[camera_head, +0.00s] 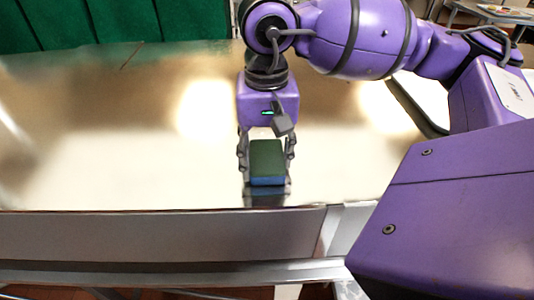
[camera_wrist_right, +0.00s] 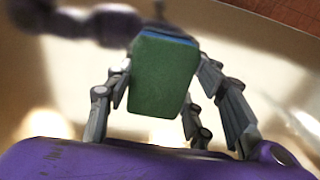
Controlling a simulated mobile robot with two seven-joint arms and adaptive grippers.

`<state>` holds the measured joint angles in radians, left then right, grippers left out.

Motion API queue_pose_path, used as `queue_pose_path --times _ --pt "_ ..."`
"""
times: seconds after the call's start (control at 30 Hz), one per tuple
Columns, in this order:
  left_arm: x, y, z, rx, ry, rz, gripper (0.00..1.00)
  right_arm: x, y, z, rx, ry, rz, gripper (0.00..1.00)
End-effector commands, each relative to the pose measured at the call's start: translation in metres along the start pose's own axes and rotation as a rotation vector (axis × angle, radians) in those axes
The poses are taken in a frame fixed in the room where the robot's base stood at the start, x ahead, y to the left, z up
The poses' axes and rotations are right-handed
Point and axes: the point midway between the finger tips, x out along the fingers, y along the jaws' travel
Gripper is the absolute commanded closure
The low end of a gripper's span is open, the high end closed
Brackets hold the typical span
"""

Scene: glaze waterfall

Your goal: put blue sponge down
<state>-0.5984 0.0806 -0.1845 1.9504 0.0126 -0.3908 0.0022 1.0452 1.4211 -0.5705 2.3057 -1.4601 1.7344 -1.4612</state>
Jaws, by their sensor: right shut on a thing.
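The blue sponge (camera_head: 267,163) has a dark green top face and a blue lower layer. It is near the front edge of the shiny table (camera_head: 130,150) in the head view. My right gripper (camera_head: 266,172) points down with its fingers on both sides of the sponge, shut on it. In the right wrist view the sponge (camera_wrist_right: 162,78) shows its green face between the fingers, with a thin blue strip at its top edge. A reflection lies just below the sponge, and I cannot tell whether it touches the table. My left gripper is not in view.
The table surface left of the sponge is bare and reflective. A dark-edged tray or panel (camera_head: 418,103) lies at the right, partly behind my right arm. A green curtain (camera_head: 115,22) hangs behind the table. The table's front edge (camera_head: 160,211) is close to the sponge.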

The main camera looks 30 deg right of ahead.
Motion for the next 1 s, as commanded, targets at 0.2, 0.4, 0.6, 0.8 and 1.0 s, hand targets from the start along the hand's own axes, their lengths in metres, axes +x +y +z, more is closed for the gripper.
queue_pose_path --times 0.2,0.4,0.6,0.8,1.0 --pt "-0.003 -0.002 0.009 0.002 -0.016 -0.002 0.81 0.000 0.000 0.000 0.000 0.000 -0.001 0.75" --pt "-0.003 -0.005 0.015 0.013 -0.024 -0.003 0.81 0.005 0.000 0.000 -0.001 -0.001 0.000 0.48" --pt "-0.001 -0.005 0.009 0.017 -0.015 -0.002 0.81 0.004 0.000 0.000 0.000 0.000 -0.001 0.32" --pt "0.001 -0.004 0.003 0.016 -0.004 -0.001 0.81 0.004 0.000 0.000 0.000 0.000 -0.001 0.32" --pt "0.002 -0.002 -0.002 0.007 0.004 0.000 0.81 -0.011 -0.001 -0.001 0.001 0.004 -0.003 0.32"
